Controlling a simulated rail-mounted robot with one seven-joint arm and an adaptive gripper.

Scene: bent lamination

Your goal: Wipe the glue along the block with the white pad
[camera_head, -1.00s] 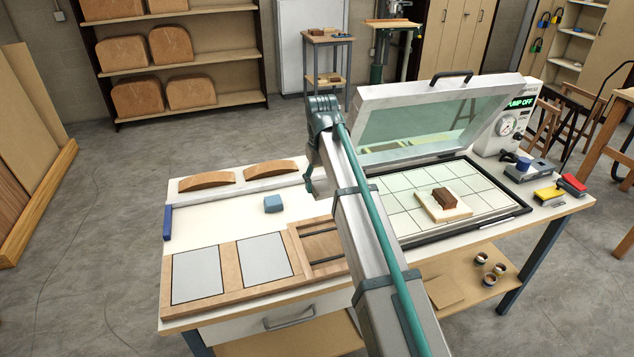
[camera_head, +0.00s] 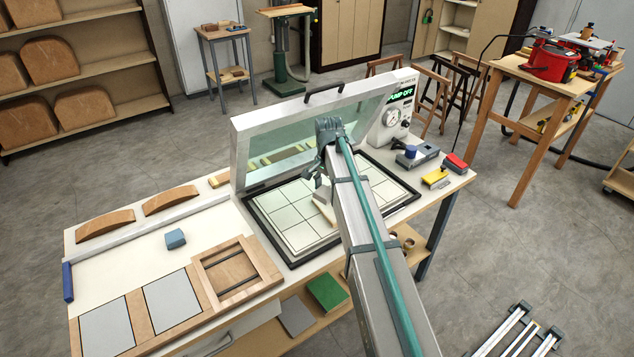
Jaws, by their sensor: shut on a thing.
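My gripper (camera_head: 314,183) hangs at the end of my arm, over the gridded bed of the open press. It is shut on a small pale grey piece (camera_head: 322,197), which looks like the white pad. The pad is low over the bed, at the left edge of a light wooden board (camera_head: 328,213). My arm hides most of the board and the brown block on it. I cannot tell whether the pad touches the block. No glue can be made out.
The press lid (camera_head: 240,150) stands open behind the bed (camera_head: 275,220). A blue-grey block (camera_head: 175,238) lies on the bench to the left, near two curved wooden pieces (camera_head: 105,222). The pump (camera_head: 395,110), reading off, and red and yellow items (camera_head: 436,177) stand at the right.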

